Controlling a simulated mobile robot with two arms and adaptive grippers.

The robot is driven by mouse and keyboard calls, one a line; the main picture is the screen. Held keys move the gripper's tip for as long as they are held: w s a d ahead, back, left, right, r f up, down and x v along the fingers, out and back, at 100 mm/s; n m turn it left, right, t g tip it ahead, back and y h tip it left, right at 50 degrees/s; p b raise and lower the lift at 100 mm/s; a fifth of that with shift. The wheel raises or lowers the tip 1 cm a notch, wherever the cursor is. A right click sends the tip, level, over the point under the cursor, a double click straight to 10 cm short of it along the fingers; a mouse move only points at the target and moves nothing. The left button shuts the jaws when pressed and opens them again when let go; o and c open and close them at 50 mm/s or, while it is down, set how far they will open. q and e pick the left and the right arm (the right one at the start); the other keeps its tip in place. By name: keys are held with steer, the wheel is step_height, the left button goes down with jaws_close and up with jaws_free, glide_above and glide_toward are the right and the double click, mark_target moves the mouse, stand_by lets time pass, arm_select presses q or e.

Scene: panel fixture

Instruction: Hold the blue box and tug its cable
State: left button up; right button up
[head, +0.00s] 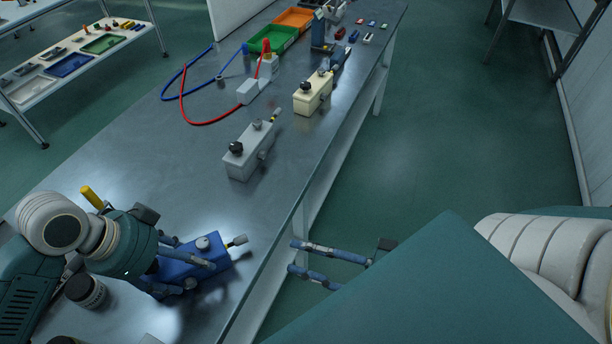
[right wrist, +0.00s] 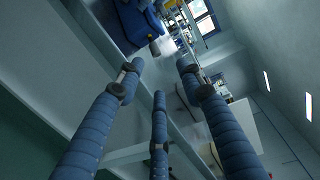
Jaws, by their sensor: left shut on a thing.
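The blue box (head: 178,262) sits on the near end of the grey bench, with a grey knob on top. Its short cable end (head: 237,241), grey with a pale stub, sticks out to the right toward the bench edge. My left gripper (head: 200,275) is shut on the blue box, and its fingers hide part of it. My right gripper (head: 292,255) is open and empty beyond the bench's right edge, apart from the cable. In the right wrist view, the blue box (right wrist: 134,22) and its cable end (right wrist: 155,47) show ahead of the spread fingers.
A grey box (head: 247,155) and a cream box (head: 313,95) stand farther along the bench (head: 190,140). Red (head: 200,123) and blue (head: 190,88) cables lie behind them. Green (head: 270,42) and orange (head: 293,18) trays are at the far end. A dark jar (head: 86,291) stands near my left gripper.

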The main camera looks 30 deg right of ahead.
mark_target(226, 247)
steer(key=shift+m, duration=0.3)
steer(key=x, duration=0.7)
steer(key=f+x, duration=0.1)
steer(key=x, duration=0.3)
steer(key=shift+w+a, duration=0.1)
steer(key=shift+w, duration=0.2)
jaws_close()
arm_select(q)
steer(key=shift+a+f, duration=0.1)
steer(key=shift+a, duration=0.05)
arm_select(e)
steer(key=shift+w+d+r, duration=0.1)
steer(key=shift+w+d, duration=0.1)
steer(key=shift+d, duration=0.05)
steer(key=shift+a, duration=0.1)
stand_by(0.5)
